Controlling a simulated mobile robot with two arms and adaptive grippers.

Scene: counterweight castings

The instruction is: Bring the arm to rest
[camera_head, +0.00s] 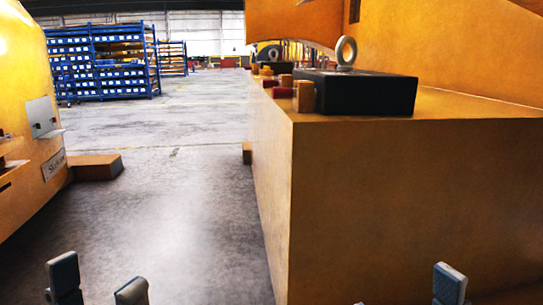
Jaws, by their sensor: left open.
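My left gripper (98,283) shows at the bottom left edge, with its two grey fingertips apart and nothing between them. It is in front of the grey floor. My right gripper (406,293) shows at the bottom right, in front of the large orange block. One of its fingertips stands clearly in view, and only a sliver of the other shows well to its left. Nothing shows between them. Both arms are out of view below the frame.
A large orange block (400,200) fills the right side. On it lie a black casting (365,93) with a ring (346,50) and several small red and orange pieces. A yellow machine body (25,110) stands left. Open floor (180,210) runs between, towards blue shelving (105,62).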

